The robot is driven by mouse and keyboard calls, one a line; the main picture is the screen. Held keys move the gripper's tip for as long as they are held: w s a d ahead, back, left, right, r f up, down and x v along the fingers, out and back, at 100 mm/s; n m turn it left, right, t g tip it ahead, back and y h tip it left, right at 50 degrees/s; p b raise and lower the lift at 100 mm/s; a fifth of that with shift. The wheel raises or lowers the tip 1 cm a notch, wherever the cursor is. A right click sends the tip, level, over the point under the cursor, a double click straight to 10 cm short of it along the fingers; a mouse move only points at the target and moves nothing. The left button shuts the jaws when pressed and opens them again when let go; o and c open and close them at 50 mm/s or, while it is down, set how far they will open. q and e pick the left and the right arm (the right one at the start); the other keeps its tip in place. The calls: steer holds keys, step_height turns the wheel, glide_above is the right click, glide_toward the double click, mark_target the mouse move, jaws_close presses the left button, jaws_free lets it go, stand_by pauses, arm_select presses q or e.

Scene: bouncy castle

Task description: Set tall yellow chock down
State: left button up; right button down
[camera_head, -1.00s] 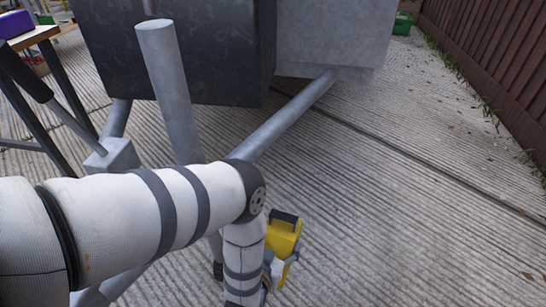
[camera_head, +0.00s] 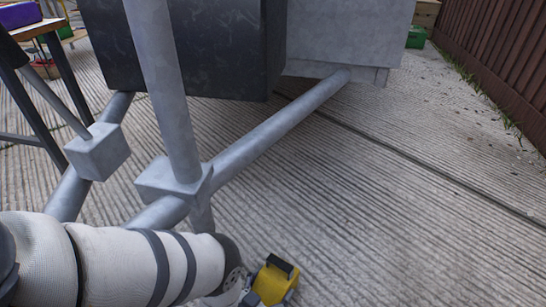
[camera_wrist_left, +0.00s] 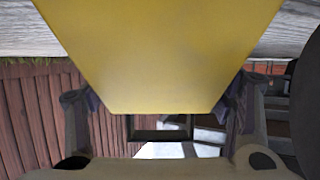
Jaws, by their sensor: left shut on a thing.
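The tall yellow chock (camera_head: 271,284) shows at the bottom of the head view, with a black handle on top, just right of my left arm's wrist. In the left wrist view the yellow chock (camera_wrist_left: 165,50) fills the upper middle, between the two fingers. My left gripper (camera_wrist_left: 165,105) is shut on it. In the head view the gripper is mostly hidden by my arm and the lower picture edge. I cannot tell whether the chock touches the ground. My right gripper is not in view.
A grey metal frame with a slanting tube (camera_head: 285,122), an upright post (camera_head: 163,90) and a dark box (camera_head: 185,45) stands ahead and left. Ribbed concrete ground (camera_head: 400,210) is clear to the right, up to a brown fence (camera_head: 497,65). A table with a purple box (camera_head: 20,15) is far left.

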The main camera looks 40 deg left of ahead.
arm_select(q)
steer(key=o, duration=1.3)
steer(key=shift+f, duration=0.15)
steer(key=shift+c, duration=0.2)
steer(key=o, duration=0.4)
steer(key=shift+o, duration=0.2)
steer(key=shift+s+r, duration=0.2)
steer(key=shift+r, duration=0.15)
steer(key=p+v, duration=0.5)
steer(key=v, duration=0.6)
steer(key=shift+s, duration=0.25)
steer(key=shift+r, duration=0.15)
